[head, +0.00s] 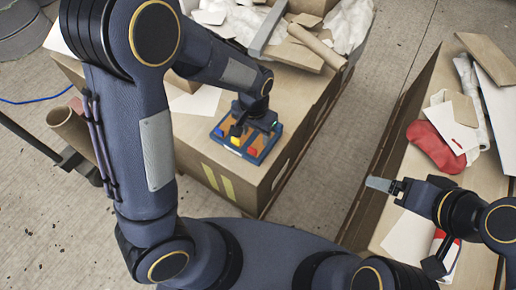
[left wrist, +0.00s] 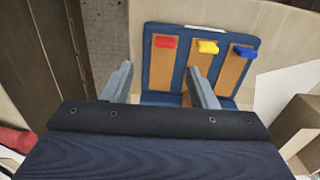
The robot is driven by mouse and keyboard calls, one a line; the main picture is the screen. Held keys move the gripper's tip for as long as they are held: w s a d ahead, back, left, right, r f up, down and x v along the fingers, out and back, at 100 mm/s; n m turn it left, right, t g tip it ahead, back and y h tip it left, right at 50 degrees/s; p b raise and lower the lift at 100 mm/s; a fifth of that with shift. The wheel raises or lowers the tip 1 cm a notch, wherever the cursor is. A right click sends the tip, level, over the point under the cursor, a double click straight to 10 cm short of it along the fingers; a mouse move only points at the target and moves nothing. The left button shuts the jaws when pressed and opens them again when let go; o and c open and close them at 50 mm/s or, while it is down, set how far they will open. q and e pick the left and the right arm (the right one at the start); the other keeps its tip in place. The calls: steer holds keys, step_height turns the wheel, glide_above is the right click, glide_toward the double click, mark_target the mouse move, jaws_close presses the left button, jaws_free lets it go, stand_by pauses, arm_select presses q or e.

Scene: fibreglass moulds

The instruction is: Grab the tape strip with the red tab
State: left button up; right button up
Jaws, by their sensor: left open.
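A blue holder (head: 216,138) on a cardboard box carries three tan strips with coloured tabs. The strip with the red tab (head: 252,152) is nearest the box's front edge; in the left wrist view its tab (left wrist: 165,42) is at left, beside the yellow tab (left wrist: 207,47) and blue tab (left wrist: 245,52). My left gripper (left wrist: 159,67) is open and empty, its fingers on either side of the red-tab strip in that picture; contact cannot be told. In the head view it is over the holder. My right gripper (head: 378,184) is away at the right; its finger gap is not clear.
Behind the holder, the box (head: 190,130) bears wooden boards, a cardboard tube (head: 316,46) and white cloth. A second box at right holds a red pad (head: 434,147), cloth and boards. A floor gap (head: 325,165) separates the boxes.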

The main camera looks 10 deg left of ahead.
mark_target(257, 147)
arm_select(q)
steer(key=f, duration=0.2)
steer(key=f+b, duration=0.1)
steer(key=f, duration=0.2)
steer(key=f+b, duration=0.1)
steer(key=f, duration=0.2)
steer(key=shift+a+f, duration=0.25)
steer(key=shift+a, duration=0.05)
steer(key=c, duration=1)
